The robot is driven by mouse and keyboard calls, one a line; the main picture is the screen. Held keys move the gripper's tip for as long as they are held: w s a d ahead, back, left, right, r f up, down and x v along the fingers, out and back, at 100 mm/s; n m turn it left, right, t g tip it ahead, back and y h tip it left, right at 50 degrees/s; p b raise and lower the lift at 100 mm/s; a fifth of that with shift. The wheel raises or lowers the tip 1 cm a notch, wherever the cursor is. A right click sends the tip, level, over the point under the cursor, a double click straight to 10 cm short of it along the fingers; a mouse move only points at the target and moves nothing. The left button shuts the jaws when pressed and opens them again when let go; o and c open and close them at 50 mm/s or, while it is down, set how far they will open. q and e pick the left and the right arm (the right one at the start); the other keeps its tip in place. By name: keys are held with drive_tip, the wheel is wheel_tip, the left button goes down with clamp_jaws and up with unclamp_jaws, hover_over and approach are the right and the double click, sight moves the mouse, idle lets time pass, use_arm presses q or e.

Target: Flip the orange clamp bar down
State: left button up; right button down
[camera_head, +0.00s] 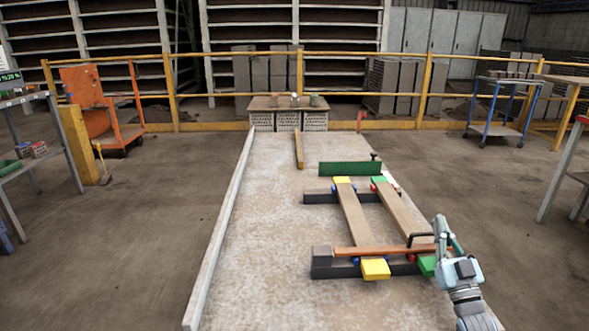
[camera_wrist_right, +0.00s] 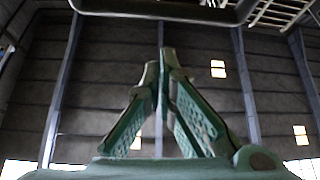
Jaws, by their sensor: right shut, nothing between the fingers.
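The orange clamp bar (camera_head: 375,250) lies low across the near ends of two tan planks (camera_head: 355,215). Its left end is by a grey block (camera_head: 322,256), and a black handle (camera_head: 420,236) stands near its right end. My right gripper (camera_head: 445,234) is just right of the handle, at the bar's right end. I cannot tell from the head view whether it touches the handle. In the right wrist view the green fingers (camera_wrist_right: 167,55) point up with their tips together and nothing between them. My left gripper is not in view.
A black beam (camera_head: 345,271) with yellow (camera_head: 375,268) and green (camera_head: 427,265) blocks lies under the near plank ends. A green upright plate (camera_head: 350,168) stands beyond the planks. The table's left half is mostly clear. A dark curved bar (camera_wrist_right: 150,10) crosses the top of the wrist view.

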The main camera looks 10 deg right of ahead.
drive_tip(key=shift+w+f, duration=0.1)
drive_tip(key=shift+f, duration=0.1)
idle(0.6)
drive_tip(key=shift+s+f, duration=0.25)
drive_tip(key=shift+s, duration=0.1)
drive_tip(key=s+f, duration=0.2)
drive_tip(key=s, duration=1.3)
drive_tip(key=shift+s+a, duration=0.3)
drive_tip(key=shift+a, duration=0.05)
